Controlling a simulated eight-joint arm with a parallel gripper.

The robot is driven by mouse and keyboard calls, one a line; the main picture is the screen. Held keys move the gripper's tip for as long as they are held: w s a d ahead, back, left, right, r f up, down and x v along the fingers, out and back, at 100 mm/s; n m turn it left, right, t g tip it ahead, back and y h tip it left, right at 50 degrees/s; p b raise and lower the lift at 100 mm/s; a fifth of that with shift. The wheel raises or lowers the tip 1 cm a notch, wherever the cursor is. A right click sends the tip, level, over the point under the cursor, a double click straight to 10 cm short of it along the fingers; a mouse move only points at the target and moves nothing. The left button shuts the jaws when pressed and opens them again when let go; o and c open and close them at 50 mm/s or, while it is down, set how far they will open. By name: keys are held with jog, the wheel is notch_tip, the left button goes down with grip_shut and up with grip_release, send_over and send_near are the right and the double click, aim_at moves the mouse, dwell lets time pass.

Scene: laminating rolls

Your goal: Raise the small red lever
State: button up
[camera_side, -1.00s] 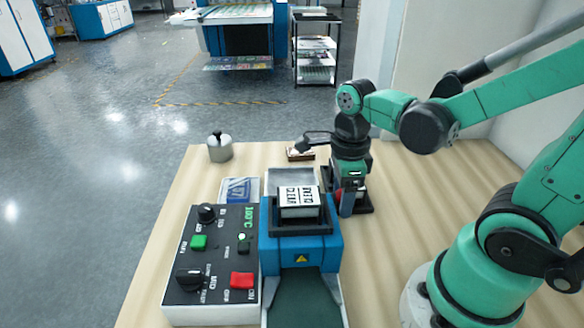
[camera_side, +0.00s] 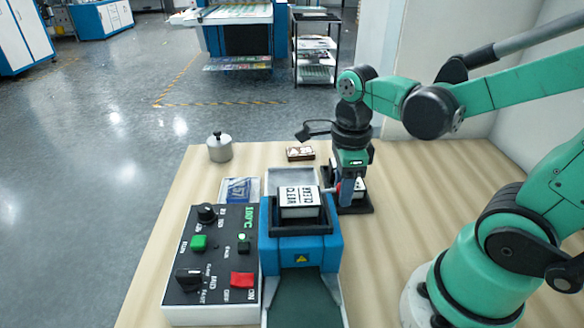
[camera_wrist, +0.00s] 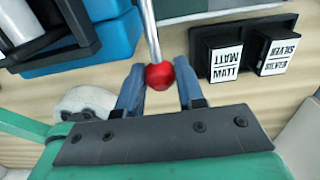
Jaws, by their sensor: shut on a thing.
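The small red lever shows in the wrist view as a round red knob (camera_wrist: 160,77) on a thin metal rod that runs up to the blue machine. My gripper (camera_wrist: 160,84) has one blue finger on each side of the knob and is shut on it. In the side view my gripper (camera_side: 346,190) points down at the right side of the blue laminator (camera_side: 301,255). There the lever is mostly hidden by the fingers, and its exact angle cannot be told.
A black control panel (camera_side: 217,285) with knobs and buttons stands left of the laminator. Labelled roll boxes (camera_wrist: 226,57) stand in a black holder close to my gripper. A metal weight (camera_side: 220,149) and a small box (camera_side: 300,154) lie farther back.

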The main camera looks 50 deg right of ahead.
jog(key=shift+r, duration=1.55)
jog(key=o, duration=0.7)
jog(key=shift+r, duration=2.95)
jog(key=shift+w+a+f+n+t, duration=0.1)
jog(key=shift+w+n+t, duration=0.05)
jog(key=shift+n, duration=0.45)
jog(key=shift+w+a+f+n+t, duration=0.1)
jog(key=shift+w+n+t, duration=0.05)
jog(key=shift+n, duration=0.45)
jog(key=w+f+n+t, duration=0.1)
jog(key=n+t, duration=0.1)
jog(key=n, duration=0.6)
jog(key=w+a+f+n+t, duration=0.1)
jog(key=n+t, duration=0.1)
jog(key=n, duration=0.6)
jog(key=w+a+f+n+t, duration=0.1)
jog(key=n+t, duration=0.1)
jog(key=n, duration=0.6)
jog(key=shift+w+a+f+n+t, duration=0.15)
jog(key=shift+a+f+n+t, duration=0.1)
jog(key=shift+f+n+t, duration=0.1)
